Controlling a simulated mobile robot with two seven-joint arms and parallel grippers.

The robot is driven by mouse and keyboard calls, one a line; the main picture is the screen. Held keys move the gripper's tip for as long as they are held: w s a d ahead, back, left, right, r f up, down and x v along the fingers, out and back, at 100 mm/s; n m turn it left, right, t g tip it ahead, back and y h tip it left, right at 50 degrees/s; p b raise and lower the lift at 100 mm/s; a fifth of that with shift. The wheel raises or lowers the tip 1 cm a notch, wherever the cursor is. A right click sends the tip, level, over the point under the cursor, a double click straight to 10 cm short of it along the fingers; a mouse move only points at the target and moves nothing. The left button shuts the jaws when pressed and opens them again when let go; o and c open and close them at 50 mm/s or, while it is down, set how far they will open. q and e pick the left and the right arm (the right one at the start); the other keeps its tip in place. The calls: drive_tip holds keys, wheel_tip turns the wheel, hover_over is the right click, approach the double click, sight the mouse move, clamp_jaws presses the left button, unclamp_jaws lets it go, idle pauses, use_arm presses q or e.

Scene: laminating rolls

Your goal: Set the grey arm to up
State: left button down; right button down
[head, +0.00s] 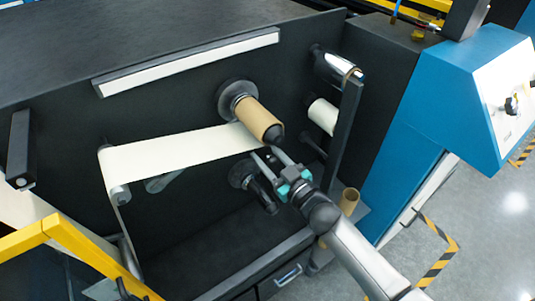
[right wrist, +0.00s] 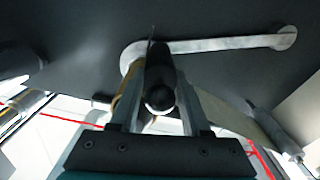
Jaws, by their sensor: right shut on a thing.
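The grey arm (head: 165,181) is a flat bar on the black wall, below the cream web in the head view. Its rounded left end shows, and the visible stretch slants up to the right before the web hides it. In the right wrist view nearly the whole grey arm (right wrist: 225,44) shows. A black round-ended handle (right wrist: 158,97) stands out in front of its left end there. My right gripper (head: 268,152) is shut on this handle, with a finger on each side in the right wrist view (right wrist: 159,88). My left gripper is not in view.
The cream web (head: 180,150) runs from a brown core (head: 258,119) to a left roller (head: 118,193), close to my right gripper. A lower black spindle (head: 262,191) is beside the gripper. A dark upright post (head: 347,122) stands to the right; a yellow rail (head: 80,248) crosses lower left.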

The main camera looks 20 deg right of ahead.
drive_tip(key=c, duration=0.6)
unclamp_jaws()
drive_tip(key=shift+s, duration=0.1)
drive_tip(key=v, duration=1.5)
drive_tip(key=shift+b, duration=0.3)
drive_tip(key=s+d+f+m+g+h+b, duration=0.1)
drive_tip(key=s+f+g+h+b, duration=0.15)
drive_tip(key=f, duration=0.95)
drive_tip(key=s+d+f+m+g+h+b, duration=0.1)
drive_tip(key=s+d+f+g+b, duration=0.15)
drive_tip(key=f, duration=0.85)
drive_tip(key=s+d+f+m+g+h+b, duration=0.1)
drive_tip(key=s+f+g+h+b, duration=0.2)
drive_tip(key=f, duration=0.9)
drive_tip(key=s+a+f+g+b, duration=0.3)
drive_tip(key=s+f+g+b, duration=0.2)
drive_tip(key=s+f, duration=1.5)
drive_tip(key=s+g, duration=0.3)
drive_tip(key=shift+s+f+m+b, duration=0.2)
drive_tip(key=shift+f+m+b, duration=0.1)
drive_tip(key=shift+m+b, duration=0.1)
